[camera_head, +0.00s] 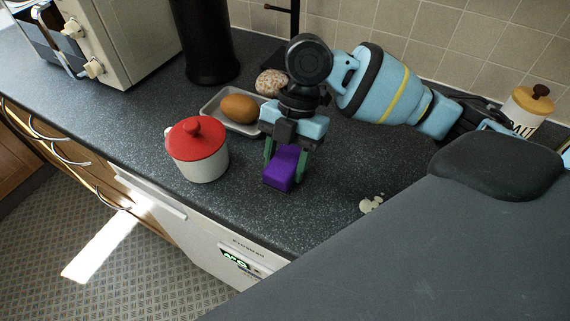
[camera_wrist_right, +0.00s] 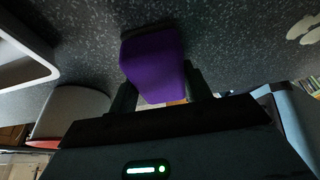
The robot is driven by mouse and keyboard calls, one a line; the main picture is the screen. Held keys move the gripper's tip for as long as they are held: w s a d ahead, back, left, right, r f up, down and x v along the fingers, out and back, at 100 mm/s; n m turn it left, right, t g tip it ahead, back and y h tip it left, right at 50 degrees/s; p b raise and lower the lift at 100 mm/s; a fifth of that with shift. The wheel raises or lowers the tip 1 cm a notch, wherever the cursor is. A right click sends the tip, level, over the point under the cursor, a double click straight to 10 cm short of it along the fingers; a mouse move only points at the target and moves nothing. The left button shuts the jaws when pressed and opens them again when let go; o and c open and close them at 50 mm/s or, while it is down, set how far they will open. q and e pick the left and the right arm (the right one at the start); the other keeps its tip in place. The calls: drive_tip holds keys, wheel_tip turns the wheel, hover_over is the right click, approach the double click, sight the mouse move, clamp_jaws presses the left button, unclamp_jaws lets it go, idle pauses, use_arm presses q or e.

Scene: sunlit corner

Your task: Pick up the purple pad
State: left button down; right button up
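The purple pad (camera_head: 281,172) is a small block at the front part of the dark counter, right of the red-lidded pot. My right gripper (camera_head: 285,160) points down over it, with a finger along each side of the pad. In the right wrist view the pad (camera_wrist_right: 153,65) fills the space between the fingers (camera_wrist_right: 160,92), which look closed against its sides. I cannot tell whether the pad's underside touches the counter. My left gripper is not in view.
A white pot with a red lid (camera_head: 197,142) stands close left. Behind are a tray (camera_head: 213,109) with a brown egg-shaped item (camera_head: 239,108), a speckled item (camera_head: 270,83) and a black cylinder (camera_head: 207,40). A pale small object (camera_head: 371,204) lies right, near the counter's front edge.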

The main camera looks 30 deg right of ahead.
sight(283, 166)
drive_tip(key=shift+c, duration=1.2)
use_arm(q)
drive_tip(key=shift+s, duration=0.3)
use_arm(e)
drive_tip(key=shift+r, duration=0.15)
drive_tip(key=shift+r, duration=0.65)
wheel_tip(283, 166, up, 2)
drive_tip(key=shift+s+r, duration=0.1)
drive_tip(key=s, duration=0.9)
drive_tip(key=s+d+r+p, duration=0.1)
drive_tip(key=s, duration=0.4)
drive_tip(key=shift+s+r, duration=0.1)
drive_tip(key=shift+s+p, duration=0.3)
drive_tip(key=shift+s, duration=0.25)
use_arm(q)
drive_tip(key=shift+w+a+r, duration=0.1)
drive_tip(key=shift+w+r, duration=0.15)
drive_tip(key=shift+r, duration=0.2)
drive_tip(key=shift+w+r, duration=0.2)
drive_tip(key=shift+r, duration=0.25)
use_arm(e)
drive_tip(key=shift+s, duration=0.25)
